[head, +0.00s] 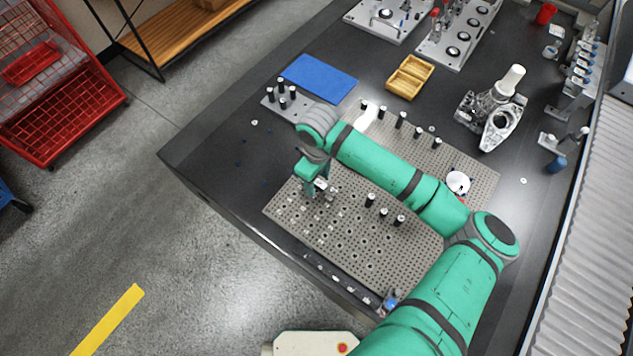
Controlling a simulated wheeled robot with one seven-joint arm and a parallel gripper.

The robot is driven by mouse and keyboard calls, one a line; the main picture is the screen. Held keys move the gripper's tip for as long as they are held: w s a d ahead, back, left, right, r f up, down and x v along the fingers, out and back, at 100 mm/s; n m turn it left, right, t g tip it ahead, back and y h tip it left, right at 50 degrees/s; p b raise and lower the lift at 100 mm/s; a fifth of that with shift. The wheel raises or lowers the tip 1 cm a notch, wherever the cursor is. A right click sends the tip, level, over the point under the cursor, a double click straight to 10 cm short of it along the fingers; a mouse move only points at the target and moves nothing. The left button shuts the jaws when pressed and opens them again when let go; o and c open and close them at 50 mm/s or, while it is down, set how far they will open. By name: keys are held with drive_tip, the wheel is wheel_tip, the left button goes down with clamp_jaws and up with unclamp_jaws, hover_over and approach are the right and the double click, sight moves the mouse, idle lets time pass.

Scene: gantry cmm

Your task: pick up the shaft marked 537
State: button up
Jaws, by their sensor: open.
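My gripper (326,190) is open and hangs low over the left part of a perforated grey plate (440,170) on the dark table. Small silver pieces stand in the plate around and below the fingers; I cannot tell whether one is between them. Markings are too small to read, so I cannot tell which shaft is 537. My arm hides the middle of the plate.
A wooden tray (410,77), a metal casting (491,108) and a white disc (458,182) are farther right. The table's front-left edge (225,210) is close.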

clamp_jaws()
